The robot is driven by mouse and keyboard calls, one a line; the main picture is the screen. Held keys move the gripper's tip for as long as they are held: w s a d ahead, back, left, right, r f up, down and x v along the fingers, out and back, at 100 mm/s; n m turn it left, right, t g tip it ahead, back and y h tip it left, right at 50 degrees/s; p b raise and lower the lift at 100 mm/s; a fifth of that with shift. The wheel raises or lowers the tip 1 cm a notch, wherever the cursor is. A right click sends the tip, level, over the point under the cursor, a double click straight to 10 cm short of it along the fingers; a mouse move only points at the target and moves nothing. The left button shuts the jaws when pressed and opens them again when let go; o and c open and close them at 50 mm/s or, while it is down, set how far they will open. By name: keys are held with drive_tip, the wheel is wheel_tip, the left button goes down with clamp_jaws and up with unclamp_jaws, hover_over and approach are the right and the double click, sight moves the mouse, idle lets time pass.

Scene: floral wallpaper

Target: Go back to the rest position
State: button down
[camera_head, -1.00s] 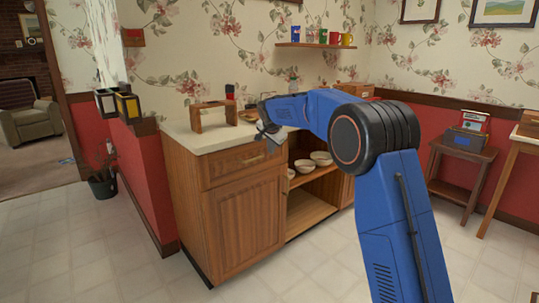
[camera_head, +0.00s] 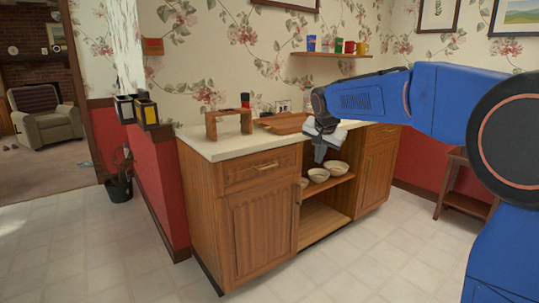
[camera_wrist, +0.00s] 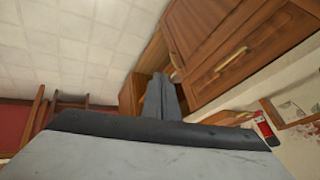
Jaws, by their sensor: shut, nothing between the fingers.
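My gripper (camera_head: 319,150) is at the end of my blue arm, in front of the counter's front edge and above the open shelf with bowls. Its fingers point down and look closed together, with nothing held. In the wrist view the fingers (camera_wrist: 161,98) are also together, in front of the wooden cabinet. The arm reaches in from the right side of the head view and hides part of the wall and counter behind it.
The wooden cabinet (camera_head: 262,222) has a pale countertop (camera_head: 215,150) bearing a wooden holder (camera_head: 229,121) and a tray (camera_head: 283,123). Several bowls (camera_head: 319,175) sit on its open shelf. A small side table (camera_head: 462,196) stands at right. The tiled floor (camera_head: 110,245) in front is clear.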

drive_tip(key=s+d+f+n, duration=0.1)
drive_tip(key=s+d, duration=0.2)
drive_tip(key=s, duration=0.6)
drive_tip(key=s+d+f+n+g, duration=0.1)
drive_tip(key=s+d, duration=0.2)
drive_tip(key=s, duration=0.5)
drive_tip(key=s+d+f+n, duration=0.1)
drive_tip(key=s+d, duration=0.2)
drive_tip(key=s, duration=0.6)
drive_tip(key=s+d+f+n, duration=0.1)
drive_tip(key=s+f+n, duration=0.1)
drive_tip(key=s+f, duration=0.4)
drive_tip(key=s+d+f+n, duration=0.1)
drive_tip(key=s+f, duration=0.5)
drive_tip(key=s, duration=1)
drive_tip(key=shift+s+d+f+n+g, duration=0.2)
drive_tip(key=shift+s+d+n+g, duration=0.05)
drive_tip(key=shift+n+g, duration=0.15)
